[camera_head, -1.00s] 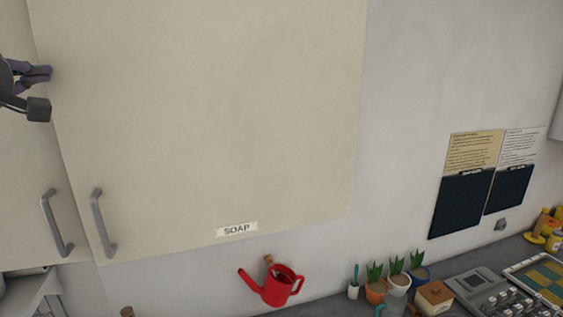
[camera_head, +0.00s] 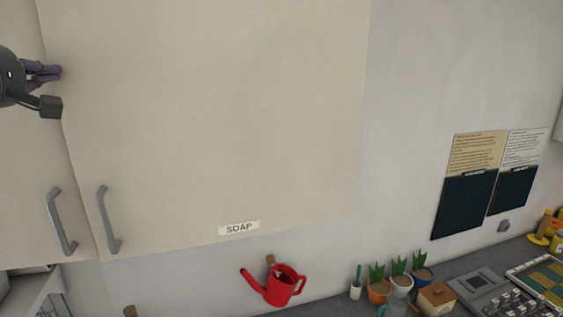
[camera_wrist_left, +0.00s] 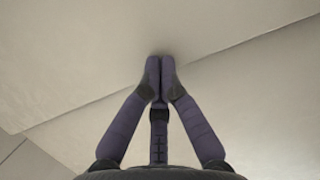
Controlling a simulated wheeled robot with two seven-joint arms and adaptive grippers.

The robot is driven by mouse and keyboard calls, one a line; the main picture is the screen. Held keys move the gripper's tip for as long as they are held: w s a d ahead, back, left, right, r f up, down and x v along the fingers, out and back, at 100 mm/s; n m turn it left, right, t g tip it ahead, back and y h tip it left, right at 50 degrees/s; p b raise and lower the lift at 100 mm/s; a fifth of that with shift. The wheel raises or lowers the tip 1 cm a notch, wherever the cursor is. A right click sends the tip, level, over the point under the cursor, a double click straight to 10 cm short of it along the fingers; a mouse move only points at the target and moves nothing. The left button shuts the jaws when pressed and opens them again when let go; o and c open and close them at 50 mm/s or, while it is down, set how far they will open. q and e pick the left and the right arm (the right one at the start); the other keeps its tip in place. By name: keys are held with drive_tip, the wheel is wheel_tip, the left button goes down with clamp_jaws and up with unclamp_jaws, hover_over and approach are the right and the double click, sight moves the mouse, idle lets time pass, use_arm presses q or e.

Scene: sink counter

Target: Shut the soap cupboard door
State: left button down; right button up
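The soap cupboard door (camera_head: 215,120) is a large cream panel with a SOAP label (camera_head: 239,228) at its lower edge and a grey bar handle (camera_head: 108,220) at lower left. Its left edge lies close along the neighbouring cream door (camera_head: 25,165); it looks almost flush, and any small gap is hard to judge. My left gripper (camera_head: 58,72) is at the soap door's left edge, high above the handles. In the left wrist view its fingertips (camera_wrist_left: 160,65) are together with nothing between them, at the seam between the panels; contact is unclear. My right gripper is out of view.
The neighbouring door has its own handle (camera_head: 62,222). Potted plants (camera_head: 378,290) stand on the counter at lower right. The wall right of the door holds notices (camera_head: 478,152).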

use_arm(q)
drive_tip(key=shift+s+d+r, duration=0.15)
drive_tip(key=shift+s+r, duration=0.35)
drive_tip(key=shift+r, duration=0.25)
drive_tip(key=shift+s+d+r, duration=0.1)
drive_tip(key=shift+s+r, duration=0.4)
drive_tip(key=shift+r, duration=0.2)
